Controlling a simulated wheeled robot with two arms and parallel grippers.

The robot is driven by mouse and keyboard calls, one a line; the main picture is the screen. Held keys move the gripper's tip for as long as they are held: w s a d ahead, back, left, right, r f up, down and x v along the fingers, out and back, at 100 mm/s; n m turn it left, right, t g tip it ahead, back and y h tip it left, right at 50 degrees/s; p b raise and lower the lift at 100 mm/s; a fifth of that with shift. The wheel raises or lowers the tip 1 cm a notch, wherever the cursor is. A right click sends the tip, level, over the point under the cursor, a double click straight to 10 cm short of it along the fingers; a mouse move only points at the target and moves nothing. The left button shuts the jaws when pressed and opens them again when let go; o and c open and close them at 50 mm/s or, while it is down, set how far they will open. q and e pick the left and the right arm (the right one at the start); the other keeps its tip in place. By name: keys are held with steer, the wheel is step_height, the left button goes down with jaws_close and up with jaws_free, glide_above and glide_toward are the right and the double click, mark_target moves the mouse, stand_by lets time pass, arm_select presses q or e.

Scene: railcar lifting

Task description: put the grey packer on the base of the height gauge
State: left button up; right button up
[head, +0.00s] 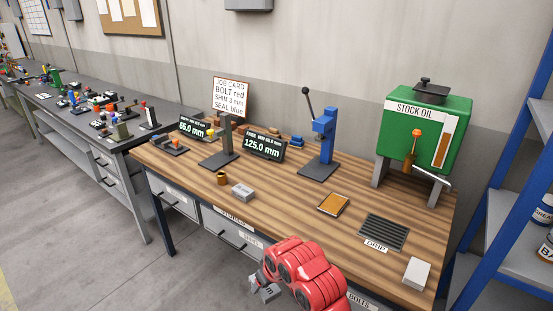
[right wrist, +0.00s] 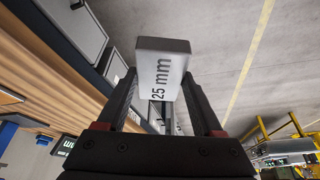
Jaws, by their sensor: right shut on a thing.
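My right gripper (right wrist: 160,100) is shut on a grey block marked "25 mm" (right wrist: 162,66), the grey packer, held between its two fingers. In the head view the right gripper (head: 262,283) is in front of the bench's front edge, with the packer (head: 267,293) at its tip, partly hidden. The height gauge (head: 224,137) stands on the bench as a grey upright with a dark flat base (head: 218,160). The gripper is apart from the base, nearer the camera. My left gripper is not in view.
Another light grey block (head: 242,191) and a small brass cup (head: 222,178) stand in front of the gauge. A blue press (head: 324,140), an orange-brown pad (head: 333,204), a drip grille (head: 383,232) and a green oil tank (head: 425,125) are to the right.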

steer(key=d+f+m+h+b, duration=0.1)
steer(key=d+f+m+b, duration=0.15)
steer(key=d, duration=0.75)
steer(key=d+f+m+h+b, duration=0.15)
steer(key=d+m, duration=0.25)
steer(key=d, duration=0.6)
steer(key=s+f, duration=0.2)
steer(key=s, duration=0.7)
steer(key=shift+a+f+t, duration=0.15)
steer(key=shift+f+t, duration=0.15)
